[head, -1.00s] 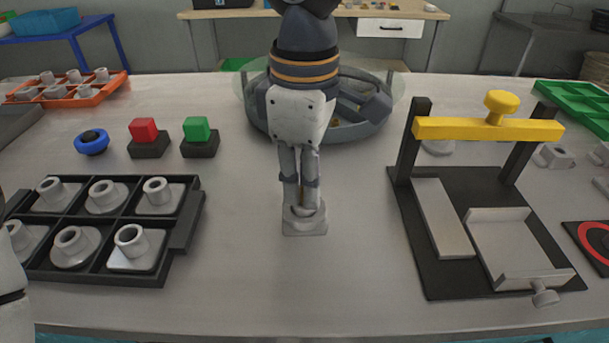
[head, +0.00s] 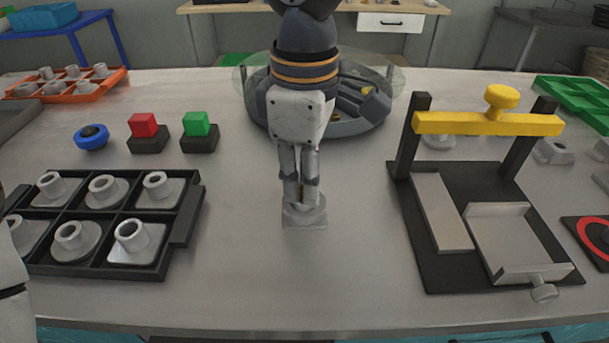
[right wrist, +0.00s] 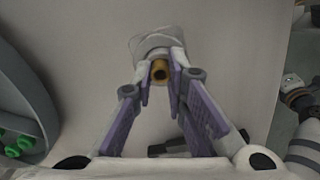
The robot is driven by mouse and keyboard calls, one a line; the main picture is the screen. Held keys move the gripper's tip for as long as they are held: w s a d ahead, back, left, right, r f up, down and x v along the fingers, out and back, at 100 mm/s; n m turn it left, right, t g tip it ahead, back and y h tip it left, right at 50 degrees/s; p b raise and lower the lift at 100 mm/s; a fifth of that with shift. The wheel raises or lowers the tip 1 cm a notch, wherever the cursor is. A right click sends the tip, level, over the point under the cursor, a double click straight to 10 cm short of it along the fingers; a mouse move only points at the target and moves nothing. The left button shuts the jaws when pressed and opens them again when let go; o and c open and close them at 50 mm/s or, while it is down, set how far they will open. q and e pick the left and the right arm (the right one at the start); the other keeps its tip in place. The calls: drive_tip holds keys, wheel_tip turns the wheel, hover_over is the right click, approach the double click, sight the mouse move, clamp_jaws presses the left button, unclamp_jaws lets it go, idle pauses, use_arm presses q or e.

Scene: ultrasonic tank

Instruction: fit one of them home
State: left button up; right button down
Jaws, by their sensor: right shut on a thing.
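My right gripper (head: 303,196) points down over the middle of the bench. It is shut on a small brass sleeve (right wrist: 160,70), which shows between the fingertips in the right wrist view. Just below is a grey flanged part (head: 305,219) with a square base on the bench; the fingertips hide its upper part. I cannot tell whether the sleeve is inside it. More grey flanged parts, such as one with a short tube (head: 134,246), sit in the black compartment tray (head: 187,225) at left. My left gripper is out of view.
A round grey basin (head: 345,128) with brass pieces and a clear rim stands behind my right gripper. At right is a black fixture (head: 430,270) with a yellow crossbar (head: 480,124). Red (head: 143,125) and green (head: 196,123) buttons stand behind the tray. The front middle bench is clear.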

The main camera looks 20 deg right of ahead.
drive_tip(key=c, duration=1.5)
unclamp_jaws()
drive_tip(key=shift+f, duration=0.2)
wheel_tip(320, 180, up, 12)
drive_tip(key=shift+r, duration=0.1)
